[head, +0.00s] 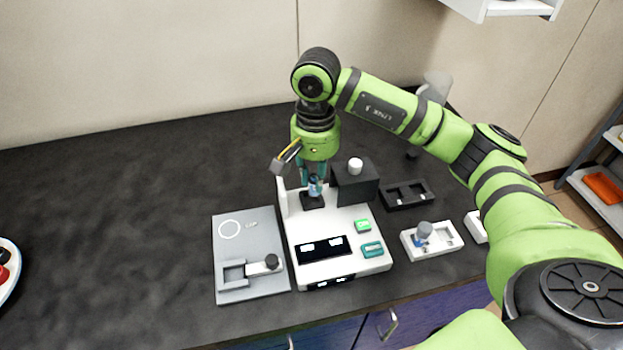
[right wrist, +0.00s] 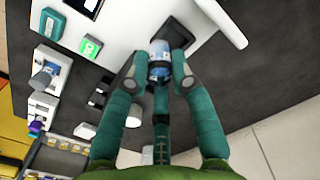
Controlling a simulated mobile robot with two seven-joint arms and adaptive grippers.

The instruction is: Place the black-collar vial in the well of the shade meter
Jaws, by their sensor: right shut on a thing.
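The shade meter (head: 335,222) is a white device on the dark bench, with a black display, two green buttons and a black block at its back right. Its dark square well (head: 312,203) is at the rear, and also shows in the right wrist view (right wrist: 197,29). My right gripper (head: 314,185) points down over the well, shut on a small clear vial with blue content (right wrist: 159,52). A dark band shows on the vial near the fingertips. The vial is at or just above the well; I cannot tell whether it touches. My left gripper is not in view.
A grey plate (head: 250,279) with a circle mark and a small slide lies left of the meter. A black two-slot tray (head: 407,194) and a white holder with a capped vial (head: 440,246) stand to the right. The bench's left side is mostly clear.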

